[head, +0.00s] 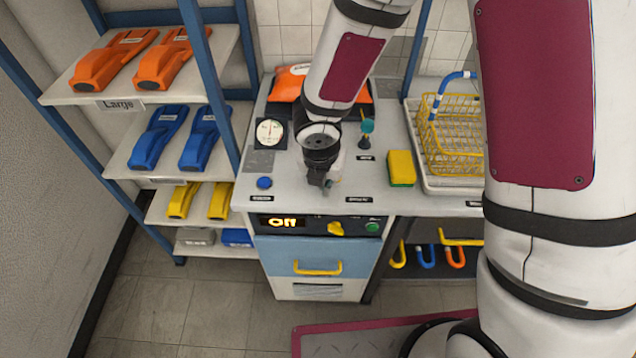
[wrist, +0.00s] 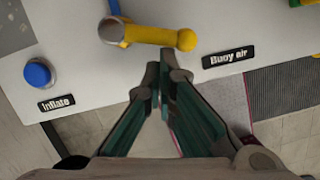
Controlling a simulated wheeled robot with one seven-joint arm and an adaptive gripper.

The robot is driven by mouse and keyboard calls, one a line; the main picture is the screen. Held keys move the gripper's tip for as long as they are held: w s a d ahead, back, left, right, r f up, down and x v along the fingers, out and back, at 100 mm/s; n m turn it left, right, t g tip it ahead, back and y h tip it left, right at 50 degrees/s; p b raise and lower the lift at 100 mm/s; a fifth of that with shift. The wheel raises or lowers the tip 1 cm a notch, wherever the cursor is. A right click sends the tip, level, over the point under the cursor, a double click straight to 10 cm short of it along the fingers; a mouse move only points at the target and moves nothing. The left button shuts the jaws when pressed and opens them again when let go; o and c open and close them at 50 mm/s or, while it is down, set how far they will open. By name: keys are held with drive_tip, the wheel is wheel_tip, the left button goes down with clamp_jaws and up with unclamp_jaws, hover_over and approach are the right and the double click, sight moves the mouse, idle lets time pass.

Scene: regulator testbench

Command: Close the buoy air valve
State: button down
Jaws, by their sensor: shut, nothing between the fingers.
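The buoy air valve shows in the wrist view as a yellow lever (wrist: 150,35) on a silver pivot. The lever points right from the pivot, its rounded end (wrist: 187,40) towards the "Buoy air" label (wrist: 229,56). My gripper (wrist: 166,78) is shut and empty. In the picture its fingertips are just below the lever; I cannot tell whether they touch it. In the head view my gripper (head: 318,182) is over the front of the bench top, and the valve is mostly hidden by it.
A blue "Inflate" button (wrist: 38,73) is left of the valve. A gauge (head: 270,132), a teal-handled valve (head: 367,127) and a yellow-green sponge (head: 401,168) are on the bench. A yellow basket (head: 450,140) stands right. The front panel display (head: 282,222) reads "Off".

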drive_tip(key=shift+w+d+n+y, duration=0.3)
drive_tip(key=shift+d+n, duration=0.2)
drive_tip(key=shift+n, duration=0.6)
drive_tip(key=shift+w+d, duration=0.2)
drive_tip(key=shift+d, duration=0.05)
